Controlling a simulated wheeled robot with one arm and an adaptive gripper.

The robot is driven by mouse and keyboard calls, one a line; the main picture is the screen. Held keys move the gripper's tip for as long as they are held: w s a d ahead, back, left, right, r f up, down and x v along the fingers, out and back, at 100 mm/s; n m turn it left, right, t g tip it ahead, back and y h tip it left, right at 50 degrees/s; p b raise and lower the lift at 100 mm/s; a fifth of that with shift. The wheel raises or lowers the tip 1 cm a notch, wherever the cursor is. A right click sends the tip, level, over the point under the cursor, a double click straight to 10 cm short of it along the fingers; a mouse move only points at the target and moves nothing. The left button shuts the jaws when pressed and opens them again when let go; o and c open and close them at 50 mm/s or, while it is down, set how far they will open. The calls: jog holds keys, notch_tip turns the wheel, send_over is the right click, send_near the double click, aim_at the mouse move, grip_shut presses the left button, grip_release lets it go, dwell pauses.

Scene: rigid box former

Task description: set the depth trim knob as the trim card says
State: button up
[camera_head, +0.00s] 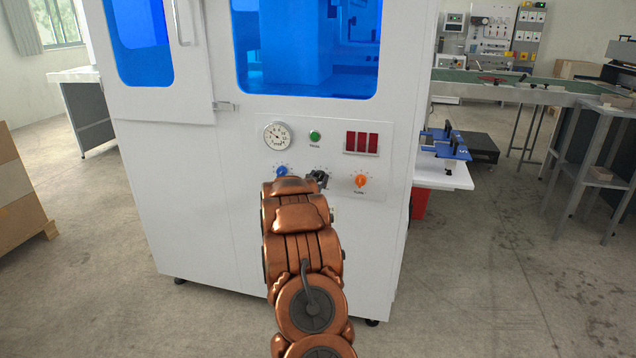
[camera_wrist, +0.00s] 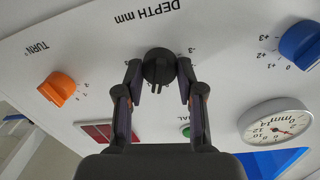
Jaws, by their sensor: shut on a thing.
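The black depth trim knob (camera_wrist: 158,64) sits under the "DEPTH mm" label in the wrist view, where the panel appears upside down. Its pointer mark is toward the bottom of that picture; the exact scale value is too small to read. My gripper (camera_wrist: 158,76) is shut on the knob, with one finger on each side. In the head view my copper-coloured arm reaches up to the panel (camera_head: 384,125) and hides most of the depth knob and its scale. I cannot make out a trim card in either view.
A blue knob (camera_head: 281,171) and an orange "TURN" knob (camera_head: 361,181) flank the depth knob. Above them are a round gauge (camera_head: 278,136), a green button (camera_head: 315,135) and a red display (camera_head: 361,142). A blue fixture (camera_head: 445,143) stands on a side shelf at right.

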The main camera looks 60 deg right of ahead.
jog(key=shift+m+b, duration=0.7)
jog(key=shift+m, duration=0.3)
jog(key=o, duration=1.1)
jog(key=shift+o, duration=0.2)
jog(key=v, duration=1.2)
jog(key=shift+r, duration=0.1)
